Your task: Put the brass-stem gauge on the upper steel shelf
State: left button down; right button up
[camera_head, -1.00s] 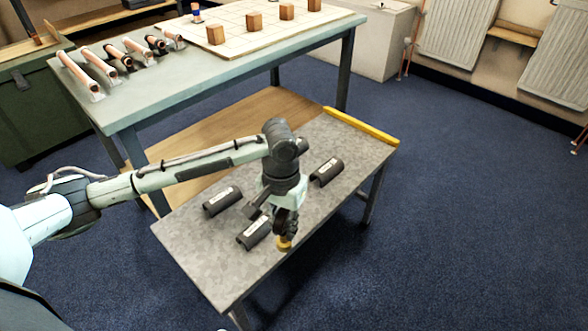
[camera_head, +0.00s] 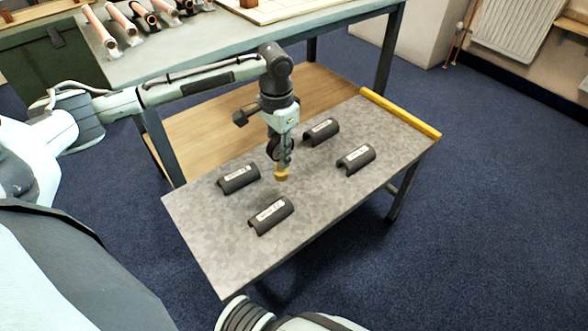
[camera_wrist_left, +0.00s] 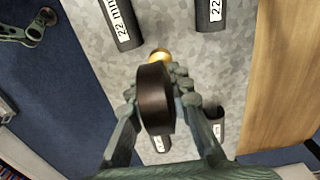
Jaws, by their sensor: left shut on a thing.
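My left gripper (camera_head: 286,160) is shut on the gauge, above the middle of the mottled grey steel top (camera_head: 225,245). In the left wrist view, the gauge's dark round body (camera_wrist_left: 155,97) sits edge-on between the fingers (camera_wrist_left: 156,100). Its brass stem (camera_wrist_left: 160,54) points away from the wrist. In the head view the brass end (camera_head: 281,174) points down; I cannot tell whether it touches the surface.
Black half-round cradles (camera_head: 271,214) with white labels lie around the gripper. A yellow strip (camera_head: 400,113) edges the steel top's right end. A wooden board (camera_head: 205,130) lies behind it under a pale green bench (camera_head: 190,60) carrying copper pipe pieces. Blue floor is open at right.

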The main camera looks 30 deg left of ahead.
pick_arm(q)
jog(key=f, duration=0.2)
jog(key=w+d+f, duration=0.2)
jog(key=f, duration=0.1)
jog(key=shift+d+f+b, duration=0.1)
jog(key=shift+f+b, duration=0.2)
jog(key=shift+b, duration=0.05)
jog(key=shift+w+f, duration=0.1)
jog(key=shift+f, duration=0.05)
pick_arm(e)
jog(key=shift+v, duration=1)
jog(key=shift+d, duration=0.2)
